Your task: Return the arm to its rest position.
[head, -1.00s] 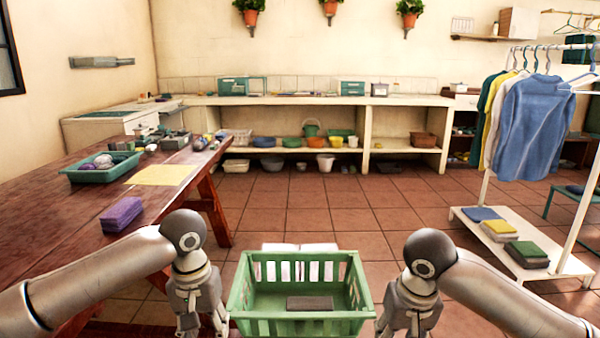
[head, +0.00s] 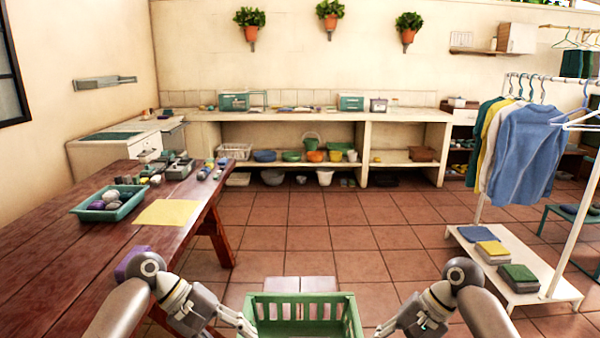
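My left gripper (head: 240,322) comes in from the left at the bottom of the head view. Its fingers point down and right, close to the left rim of a green slatted basket (head: 305,308); whether they touch it is unclear. My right gripper (head: 386,328) is to the right of the basket, with its fingers pointing down and left and a small gap to the rim. Both arms are bent, and nothing shows held in either gripper. The finger openings are too small to judge. The lower part of the basket is cut off.
A wooden table (head: 70,240) on the left bears a teal tray (head: 80,212), a yellow cloth (head: 167,212) and a purple block (head: 130,262) partly behind my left arm. A clothes rack (head: 497,180) with a low white shelf (head: 515,275) stands right. Tiled floor is clear ahead.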

